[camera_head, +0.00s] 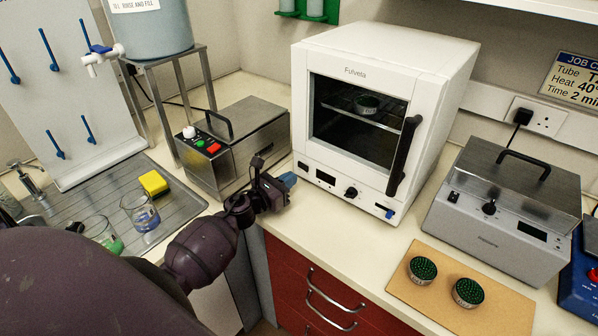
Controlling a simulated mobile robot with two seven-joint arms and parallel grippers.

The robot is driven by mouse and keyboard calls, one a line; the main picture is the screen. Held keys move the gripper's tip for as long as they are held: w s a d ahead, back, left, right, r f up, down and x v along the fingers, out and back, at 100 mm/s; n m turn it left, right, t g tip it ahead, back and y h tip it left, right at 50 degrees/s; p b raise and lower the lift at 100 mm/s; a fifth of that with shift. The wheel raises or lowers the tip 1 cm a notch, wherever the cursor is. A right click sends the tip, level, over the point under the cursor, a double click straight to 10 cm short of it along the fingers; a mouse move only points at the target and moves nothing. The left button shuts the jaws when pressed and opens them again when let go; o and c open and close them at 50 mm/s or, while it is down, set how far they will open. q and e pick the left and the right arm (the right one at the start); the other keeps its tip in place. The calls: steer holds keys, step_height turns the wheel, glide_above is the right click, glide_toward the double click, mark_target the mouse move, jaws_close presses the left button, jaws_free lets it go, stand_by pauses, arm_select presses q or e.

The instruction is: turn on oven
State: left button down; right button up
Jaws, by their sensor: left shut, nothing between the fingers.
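The white oven (443,62) stands on the bench in the middle of the view, its door closed with a dark window. A small green-topped item (366,104) is on a rack inside. A black vertical handle (404,155) is at the door's right. The panel below the door has a small switch at its left end, a dark display (325,178), a black knob (351,193) and a blue part (388,213) at the right. My left gripper (289,180) is shut and empty, just left of the oven's lower left front corner. Contact cannot be told. My right gripper is out of view.
A steel bath (255,135) with a lid handle stands left of the oven. A grey lidded device (480,222) is at the right, behind a brown board (420,297) with two green-topped racks. A sink drainer with beakers is at the left. The bench front of the oven is clear.

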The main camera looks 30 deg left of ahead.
mark_target(306, 170)
arm_select(q)
steer(key=w, duration=0.3)
steer(key=shift+w+d, duration=0.25)
steer(key=shift+d, duration=0.1)
steer(key=shift+w, duration=0.2)
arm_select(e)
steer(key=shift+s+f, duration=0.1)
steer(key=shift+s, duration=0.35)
arm_select(q)
steer(key=shift+d, duration=0.1)
steer(key=shift+w, duration=0.15)
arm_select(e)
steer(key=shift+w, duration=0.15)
